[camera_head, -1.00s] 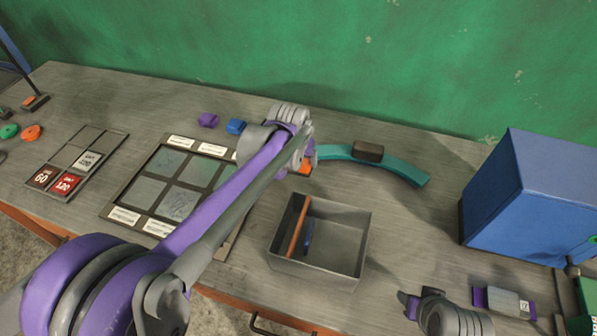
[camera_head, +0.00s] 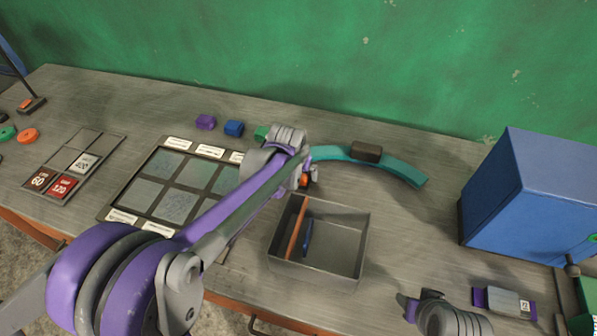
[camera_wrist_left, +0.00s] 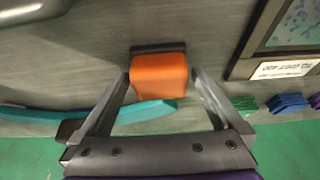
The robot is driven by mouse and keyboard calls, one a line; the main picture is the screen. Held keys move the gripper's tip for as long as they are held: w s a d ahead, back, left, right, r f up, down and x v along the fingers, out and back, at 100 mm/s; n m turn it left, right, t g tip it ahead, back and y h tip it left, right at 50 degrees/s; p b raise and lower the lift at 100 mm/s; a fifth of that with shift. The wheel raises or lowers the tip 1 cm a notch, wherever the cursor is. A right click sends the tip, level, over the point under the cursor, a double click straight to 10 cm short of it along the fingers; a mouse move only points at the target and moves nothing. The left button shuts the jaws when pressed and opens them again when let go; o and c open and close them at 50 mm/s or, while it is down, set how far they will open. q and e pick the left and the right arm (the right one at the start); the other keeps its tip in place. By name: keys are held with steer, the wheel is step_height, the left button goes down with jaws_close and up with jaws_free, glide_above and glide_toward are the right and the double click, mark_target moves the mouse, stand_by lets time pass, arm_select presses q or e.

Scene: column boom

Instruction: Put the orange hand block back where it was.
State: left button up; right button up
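The orange hand block (camera_wrist_left: 158,75) is between the two fingers of my left gripper (camera_wrist_left: 160,78) in the left wrist view. The fingertips lie close along its sides, and it looks held above the table. A dark strip shows along its far edge. In the head view only a small part of the orange block (camera_head: 305,182) shows below my left gripper (camera_head: 306,172), near the back of the grey bin. Green (camera_head: 262,133), blue (camera_head: 233,128) and purple (camera_head: 205,122) blocks stand in a row at the back. Part of my right arm shows at the bottom right; its fingers are unclear.
The open grey bin (camera_head: 345,272) holds an orange divider and a blue piece. A teal arc (camera_head: 400,172) with a dark block (camera_head: 366,152) lies behind it. A framed panel of squares (camera_head: 113,208) is left. A blue cabinet (camera_head: 530,205) stands right.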

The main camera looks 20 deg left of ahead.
arm_select(q)
steer(key=shift+w+r, duration=0.1)
steer(key=shift+r, duration=0.05)
arm_select(e)
steer(key=shift+w+r, duration=0.1)
arm_select(q)
steer(key=p+v, duration=0.1)
steer(key=v, duration=1.1)
arm_select(e)
steer(key=shift+r, duration=0.4)
